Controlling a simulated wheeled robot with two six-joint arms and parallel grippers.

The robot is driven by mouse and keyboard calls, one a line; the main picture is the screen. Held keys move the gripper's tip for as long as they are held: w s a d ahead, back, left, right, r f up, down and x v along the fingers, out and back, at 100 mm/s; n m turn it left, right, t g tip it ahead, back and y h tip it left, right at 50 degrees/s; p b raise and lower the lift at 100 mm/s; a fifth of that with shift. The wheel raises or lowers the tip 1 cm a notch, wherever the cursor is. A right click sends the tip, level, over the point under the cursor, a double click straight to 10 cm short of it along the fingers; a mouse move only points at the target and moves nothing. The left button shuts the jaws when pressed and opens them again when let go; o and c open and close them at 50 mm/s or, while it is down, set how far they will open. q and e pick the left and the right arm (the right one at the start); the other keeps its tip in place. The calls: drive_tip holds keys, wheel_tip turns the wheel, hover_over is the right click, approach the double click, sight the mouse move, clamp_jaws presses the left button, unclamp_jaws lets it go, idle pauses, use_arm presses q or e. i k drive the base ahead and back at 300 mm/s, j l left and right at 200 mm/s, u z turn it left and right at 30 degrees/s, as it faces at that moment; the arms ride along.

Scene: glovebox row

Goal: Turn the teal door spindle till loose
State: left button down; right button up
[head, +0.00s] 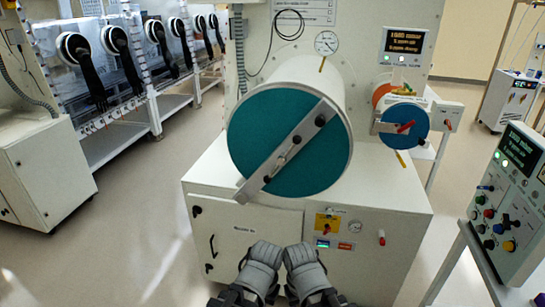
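The teal door (252,125) is a round disc closing the front end of a white cylinder (315,72). A grey metal bar (309,129) crosses the door diagonally, from lower left to upper right. The door spindle (282,160) appears as a dark knob near the middle of the bar, with other dark fittings along it; the small details are hard to tell apart. My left gripper (264,252) and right gripper (300,254) are side by side at the bottom, below the door and apart from it. Their fingertips are not clearly visible.
A smaller blue door (405,122) with a red handle is at the right. The white cabinet (205,235) stands below the cylinder. A control console (505,215) is at the right edge. Gloveboxes with black gloves (125,55) line the left. Floor (140,215) is clear at left.

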sight(282, 159)
drive_tip(key=z, duration=0.6)
drive_tip(key=i+j+z, duration=0.1)
drive_tip(key=j+z, duration=1.1)
drive_tip(key=k+j, duration=0.1)
drive_tip(key=j, duration=0.3)
drive_tip(key=j+z, duration=0.1)
drive_tip(key=j, duration=0.35)
drive_tip(key=k+j, duration=0.15)
drive_tip(key=j, duration=0.25)
drive_tip(key=k+j+z, duration=0.1)
drive_tip(key=j, duration=0.3)
drive_tip(key=k+j, duration=0.1)
drive_tip(key=j, duration=0.3)
drive_tip(key=k+j+z, duration=0.15)
drive_tip(key=j, duration=0.25)
